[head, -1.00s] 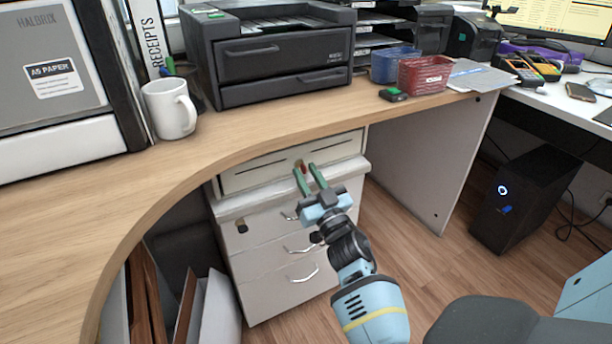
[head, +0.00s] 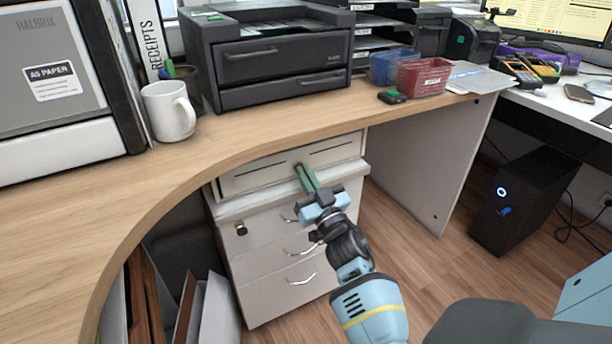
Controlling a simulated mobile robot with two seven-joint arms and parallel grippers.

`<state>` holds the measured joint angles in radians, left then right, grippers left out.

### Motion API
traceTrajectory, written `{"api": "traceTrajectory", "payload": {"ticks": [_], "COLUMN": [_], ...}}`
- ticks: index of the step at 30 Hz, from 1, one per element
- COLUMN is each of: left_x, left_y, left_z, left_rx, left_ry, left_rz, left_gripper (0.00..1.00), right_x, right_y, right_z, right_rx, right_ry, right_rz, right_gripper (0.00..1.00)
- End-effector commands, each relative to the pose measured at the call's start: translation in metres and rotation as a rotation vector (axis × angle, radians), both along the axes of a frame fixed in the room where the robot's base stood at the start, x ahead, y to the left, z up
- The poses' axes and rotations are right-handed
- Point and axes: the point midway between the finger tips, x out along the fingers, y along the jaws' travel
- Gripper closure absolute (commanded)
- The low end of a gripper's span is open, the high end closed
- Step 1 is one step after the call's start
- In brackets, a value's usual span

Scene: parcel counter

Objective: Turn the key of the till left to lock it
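The till (head: 340,152) is the cream, flat-fronted box on top of the drawer unit under the counter. My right gripper (head: 304,172) reaches up to the till's front from below, its green fingers close together at the spot of the key. The fingers are shut on the key and hide it, so its angle cannot be told. My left gripper is not in view.
The wooden counter (head: 230,135) curves just above the till. The drawer unit (head: 265,260) below has handles and a small dark lock (head: 240,229). A mug (head: 168,111), a printer (head: 285,60) and red basket (head: 424,77) stand on the counter. A black computer (head: 522,200) stands at right.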

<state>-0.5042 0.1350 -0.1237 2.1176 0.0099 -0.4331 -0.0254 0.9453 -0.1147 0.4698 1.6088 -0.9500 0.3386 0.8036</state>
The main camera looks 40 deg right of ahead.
Motion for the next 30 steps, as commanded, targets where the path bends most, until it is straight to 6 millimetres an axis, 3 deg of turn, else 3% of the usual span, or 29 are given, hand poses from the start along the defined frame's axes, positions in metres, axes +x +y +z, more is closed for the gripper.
{"api": "traceTrajectory", "payload": {"ticks": [8, 30], "left_x": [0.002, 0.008], "left_y": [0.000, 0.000], "left_z": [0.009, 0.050], "left_rx": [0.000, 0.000], "left_ry": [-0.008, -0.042], "left_rz": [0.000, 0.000], "left_gripper": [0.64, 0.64], "right_x": [-0.001, -0.001], "right_y": [-0.001, -0.003], "right_z": [0.001, 0.003], "right_rx": [-0.145, -0.798], "right_ry": [0.036, 0.194], "right_rz": [0.002, 0.002], "right_gripper": [1.00, 1.00]}}
